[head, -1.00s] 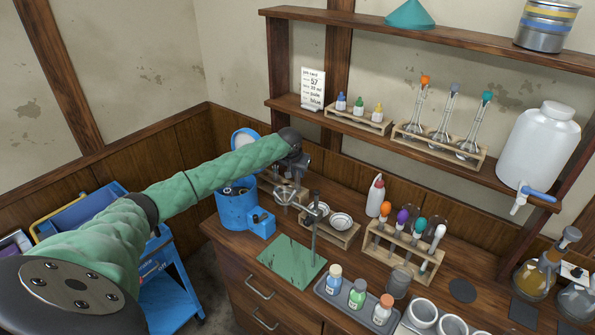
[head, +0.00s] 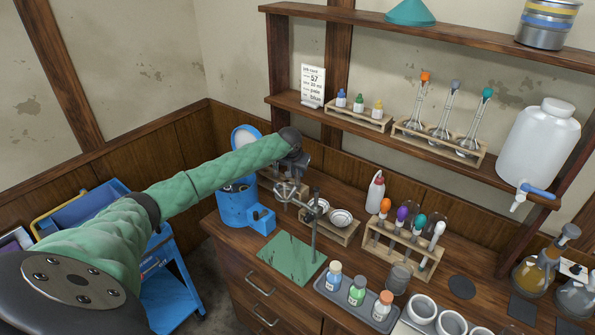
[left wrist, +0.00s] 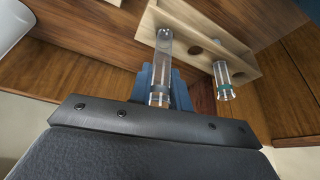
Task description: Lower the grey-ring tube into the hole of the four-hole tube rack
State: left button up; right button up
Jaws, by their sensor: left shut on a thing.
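My left gripper (head: 292,172) is over the back left of the bench in the head view. In the left wrist view its blue fingers (left wrist: 178,92) are shut on a clear tube with a grey ring, the grey-ring tube (left wrist: 162,68). The tube's rounded far end shows against the wooden four-hole tube rack (left wrist: 183,28); I cannot tell whether it touches. An open hole shows beside it, and a second tube with a teal ring (left wrist: 222,82) stands in the rack. In the head view my gripper and the clamp stand partly hide the rack. My right gripper is not in view.
A clamp stand (head: 314,230) on a green base stands just in front of the gripper. A blue bath (head: 236,207) is to the left, and a wooden tray with metal dishes (head: 341,217) to the right. A wooden rack of coloured droppers (head: 408,243) stands further right.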

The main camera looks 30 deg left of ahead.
aim_at(297, 174)
pick_arm(q)
jog(key=shift+f, duration=1.45)
jog(key=shift+p, duration=0.3)
jog(key=shift+f, duration=0.55)
jog(key=o, duration=0.9)
